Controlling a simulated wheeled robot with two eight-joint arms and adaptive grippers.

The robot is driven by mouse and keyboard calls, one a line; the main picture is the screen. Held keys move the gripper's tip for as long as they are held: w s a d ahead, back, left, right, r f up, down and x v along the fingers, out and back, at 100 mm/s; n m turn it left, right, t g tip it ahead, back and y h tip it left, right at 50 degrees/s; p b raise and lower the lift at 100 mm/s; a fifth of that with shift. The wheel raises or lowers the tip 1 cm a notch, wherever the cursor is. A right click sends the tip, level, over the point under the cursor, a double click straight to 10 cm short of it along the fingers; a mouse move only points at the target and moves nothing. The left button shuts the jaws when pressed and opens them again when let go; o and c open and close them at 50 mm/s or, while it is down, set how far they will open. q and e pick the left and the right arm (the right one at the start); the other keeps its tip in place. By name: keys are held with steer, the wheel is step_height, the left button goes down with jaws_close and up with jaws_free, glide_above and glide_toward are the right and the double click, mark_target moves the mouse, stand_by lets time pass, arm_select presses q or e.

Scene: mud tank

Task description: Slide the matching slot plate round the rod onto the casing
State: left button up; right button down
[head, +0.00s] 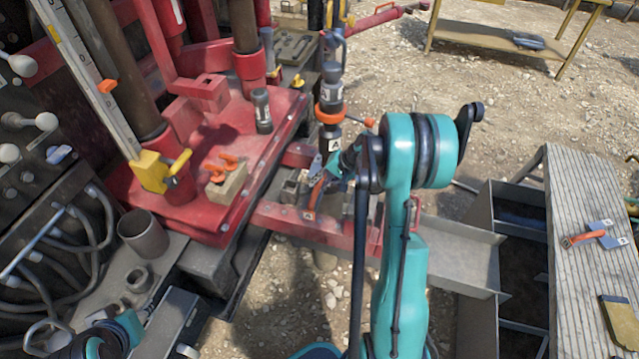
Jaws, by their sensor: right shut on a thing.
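The upright dark rod (330,97) hangs above the red frame, with an orange ring around it and a white label "A" on its lower part. My right gripper (335,170) is beside the rod's lower end, shut on a slot plate (315,192) with an orange handle. The plate's grey part is close to the rod. I cannot tell whether its slot is around the rod or whether it touches the casing.
A plank bench (575,285) at right holds another orange-handled plate (585,236) and a yellowish piece (620,320). The red rig deck (215,150) fills the left. Red beams (300,222) and dark metal bins (505,215) bound the space around my right arm.

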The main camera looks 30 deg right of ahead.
steer(key=c, duration=1.4)
jaws_free()
steer(key=shift+s, duration=0.1)
steer(key=v, duration=1.2)
steer(key=s+a+r+n+h, duration=0.1)
steer(key=s+a+r+n, duration=0.1)
steer(key=s+a, duration=0.3)
steer(key=s+a+r+n+t+h, duration=0.1)
steer(key=s+a+n, duration=0.3)
steer(key=a, duration=0.6)
steer(key=s+a+r+n+t+h, duration=0.1)
steer(key=s+a+r+n+h, duration=0.1)
steer(key=s+a, duration=0.4)
steer(key=a+r+n, duration=0.1)
steer(key=a, duration=0.1)
steer(key=shift+a+r+n, duration=0.3)
steer(key=shift+a+n, duration=0.05)
steer(key=shift+n, duration=0.05)
